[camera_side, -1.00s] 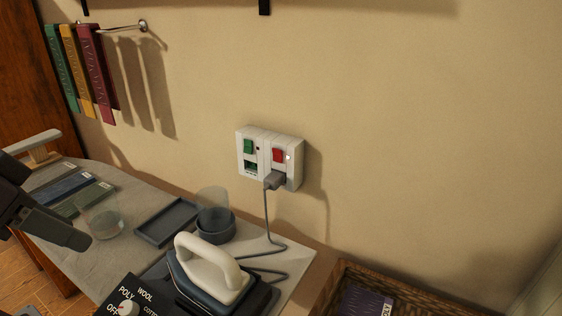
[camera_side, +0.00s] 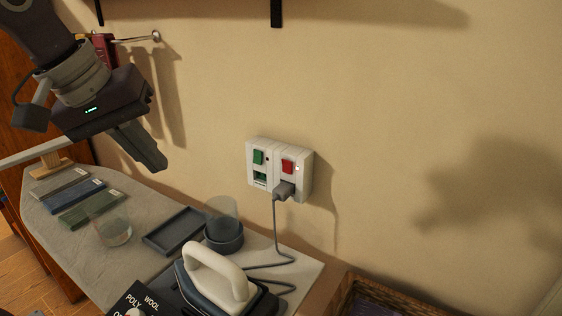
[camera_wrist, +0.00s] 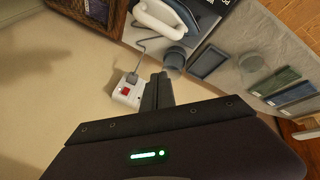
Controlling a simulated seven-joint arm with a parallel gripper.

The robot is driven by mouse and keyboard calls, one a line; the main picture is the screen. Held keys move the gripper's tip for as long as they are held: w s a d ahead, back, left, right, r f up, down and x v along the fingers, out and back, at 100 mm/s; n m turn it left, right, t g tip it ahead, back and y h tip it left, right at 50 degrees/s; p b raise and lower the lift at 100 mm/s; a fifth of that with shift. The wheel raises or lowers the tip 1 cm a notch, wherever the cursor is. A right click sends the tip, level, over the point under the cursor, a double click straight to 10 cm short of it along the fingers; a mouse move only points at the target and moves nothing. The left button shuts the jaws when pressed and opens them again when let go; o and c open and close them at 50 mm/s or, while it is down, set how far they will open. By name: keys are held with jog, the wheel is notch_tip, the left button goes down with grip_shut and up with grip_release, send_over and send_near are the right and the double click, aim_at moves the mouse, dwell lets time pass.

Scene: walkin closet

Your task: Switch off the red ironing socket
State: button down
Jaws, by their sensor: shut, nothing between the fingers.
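The red switch (camera_side: 287,167) sits on the right half of a white double wall socket (camera_side: 262,150). A small lit white dot shows beside it. A grey plug (camera_side: 283,190) is in the socket below the red switch, with its cord running down to the iron (camera_side: 215,278). In the wrist view, the red switch (camera_wrist: 125,91) shows left of my gripper's fingers (camera_wrist: 160,80), which hide part of the socket.
A clear cup (camera_side: 222,212) stands in a dark round holder beside a dark tray (camera_side: 174,231) on the ironing board. A glass (camera_side: 114,230) and several folded cloths (camera_side: 92,203) lie further left. A wicker basket (camera_side: 372,290) is at lower right. The wall around the socket is clear.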

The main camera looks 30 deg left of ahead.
jog(key=w+d+f+n, duration=0.1)
jog(key=w+d+n, duration=0.2)
jog(key=w+n, duration=0.2)
jog(key=w+d+f+n, duration=0.1)
jog(key=w+d+n, duration=0.2)
jog(key=w, duration=0.9)
jog(key=shift+w+f+n+y, duration=0.2)
jog(key=shift+w+n+y, duration=0.1)
jog(key=shift+n, duration=0.7)
send_near(286, 171)
jog(key=f, duration=0.5)
jog(key=shift+w, duration=0.35)
jog(key=shift+w+r, duration=0.15)
jog(key=shift+w, duration=0.3)
jog(key=shift+w+r, duration=0.1)
jog(key=shift+w, duration=0.2)
